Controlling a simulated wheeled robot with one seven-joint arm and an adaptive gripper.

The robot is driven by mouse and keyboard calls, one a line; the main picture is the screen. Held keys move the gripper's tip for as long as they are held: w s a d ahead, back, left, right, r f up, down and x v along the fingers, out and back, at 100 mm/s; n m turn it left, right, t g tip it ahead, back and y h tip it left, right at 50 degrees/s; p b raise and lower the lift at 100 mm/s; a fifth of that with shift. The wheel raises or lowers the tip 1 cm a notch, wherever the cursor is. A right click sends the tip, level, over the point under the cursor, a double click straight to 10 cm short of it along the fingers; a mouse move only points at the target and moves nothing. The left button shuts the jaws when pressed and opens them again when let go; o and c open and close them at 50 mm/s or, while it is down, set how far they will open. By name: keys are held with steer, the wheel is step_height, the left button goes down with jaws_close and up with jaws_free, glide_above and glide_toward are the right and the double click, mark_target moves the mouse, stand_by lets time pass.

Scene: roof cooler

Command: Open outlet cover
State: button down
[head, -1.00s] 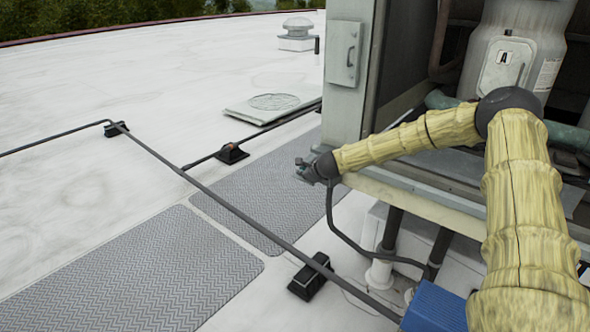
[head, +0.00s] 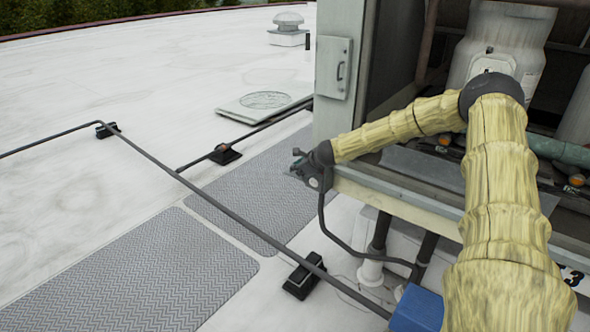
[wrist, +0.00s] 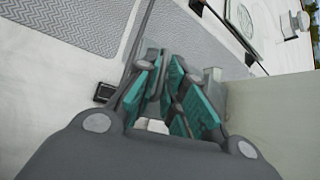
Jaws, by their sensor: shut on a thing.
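My gripper (head: 299,160) is at the lower front corner of the grey cabinet, at the end of my yellow-sleeved arm. In the wrist view its teal-padded fingers (wrist: 168,80) are close together beside the cabinet wall. A small grey box-like part (wrist: 212,76) shows just right of the fingers, against that wall; it looks like the outlet cover or its housing. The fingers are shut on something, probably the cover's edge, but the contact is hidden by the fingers. The cover cannot be made out in the head view, and how far it stands open cannot be told.
A dark pipe (head: 235,215) on black support blocks crosses the white roof. Grey walkway mats (head: 140,275) lie to the left. The roof at far left is open.

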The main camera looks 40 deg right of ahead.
steer(key=shift+s+d, duration=0.1)
steer(key=shift+d, duration=0.45)
steer(key=c, duration=1.9)
jaws_free()
steer(key=shift+d+f, duration=0.1)
steer(key=shift+f, duration=0.1)
steer(key=shift+r, duration=0.1)
steer(key=shift+s+r, duration=0.35)
steer(key=shift+s, duration=0.05)
steer(key=shift+v, duration=1.25)
steer(key=shift+a+v, duration=0.2)
steer(key=shift+v, duration=1.9)
steer(key=shift+a+v, duration=0.2)
steer(key=shift+v, duration=1.9)
